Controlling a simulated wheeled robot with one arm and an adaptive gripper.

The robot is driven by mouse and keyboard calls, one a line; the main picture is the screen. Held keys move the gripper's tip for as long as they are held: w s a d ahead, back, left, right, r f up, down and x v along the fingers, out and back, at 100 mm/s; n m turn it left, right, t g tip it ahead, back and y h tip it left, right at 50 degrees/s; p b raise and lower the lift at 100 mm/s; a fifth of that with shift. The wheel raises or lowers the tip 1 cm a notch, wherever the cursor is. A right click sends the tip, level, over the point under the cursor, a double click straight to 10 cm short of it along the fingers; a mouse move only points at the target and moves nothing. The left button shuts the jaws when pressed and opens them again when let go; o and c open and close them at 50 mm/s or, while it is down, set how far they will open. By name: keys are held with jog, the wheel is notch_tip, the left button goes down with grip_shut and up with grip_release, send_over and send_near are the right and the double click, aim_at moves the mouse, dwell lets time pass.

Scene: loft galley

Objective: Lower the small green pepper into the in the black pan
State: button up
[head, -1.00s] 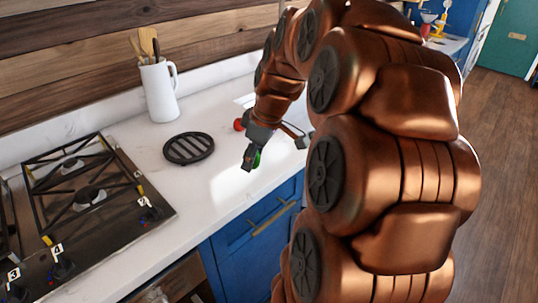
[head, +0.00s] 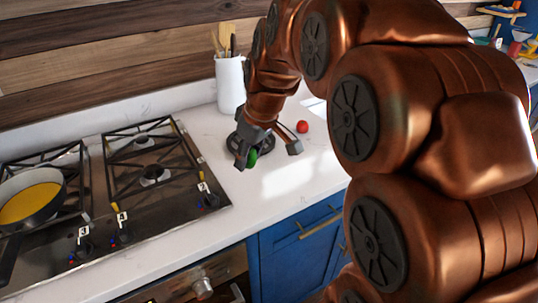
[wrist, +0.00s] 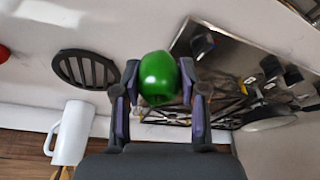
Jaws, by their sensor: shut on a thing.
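The small green pepper (head: 253,157) is between the fingers of my gripper (head: 266,154), held above the white counter. In the wrist view the pepper (wrist: 158,74) sits between both finger pads of my gripper (wrist: 159,84), which is shut on it. The black pan (head: 52,212), yellow inside, stands on the hob at the far left of the head view, well apart from the gripper. Its left part is cut off by the frame edge.
The gas hob (head: 180,200) has raised grates and front knobs. A round black trivet (head: 236,138) lies behind my gripper, partly hidden. A white utensil jug (head: 230,85) stands at the wall. A red round item (head: 303,127) lies to the right. The counter's front strip is clear.

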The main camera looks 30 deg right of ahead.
jog(key=w+a+r+p, duration=0.1)
jog(key=w+a+p, duration=0.2)
jog(key=a, duration=1.2)
jog(key=w+a+r+p, duration=0.2)
jog(key=w+a+p, duration=0.2)
jog(key=w+a, duration=0.5)
jog(key=w+a+r+p, duration=0.2)
jog(key=w+a+p, duration=0.2)
jog(key=a, duration=1.7)
jog(key=shift+w+a, duration=0.4)
jog(key=shift+w, duration=0.65)
jog(key=a+p, duration=0.1)
jog(key=w+a+p, duration=0.1)
jog(key=a+p, duration=0.2)
jog(key=p, duration=0.1)
jog(key=shift+w+a, duration=0.3)
jog(key=shift+w, duration=0.1)
jog(key=shift+w+a+f+p, duration=0.15)
jog(key=shift+w+a+p, duration=0.1)
jog(key=shift+a, duration=0.35)
jog(key=shift+w+a+f+p, duration=0.1)
jog(key=shift+w+a+p, duration=0.15)
jog(key=shift+a, duration=0.3)
jog(key=shift+f, duration=0.15)
jog(key=shift+f+b, duration=1.9)
jog(key=shift+f, duration=0.75)
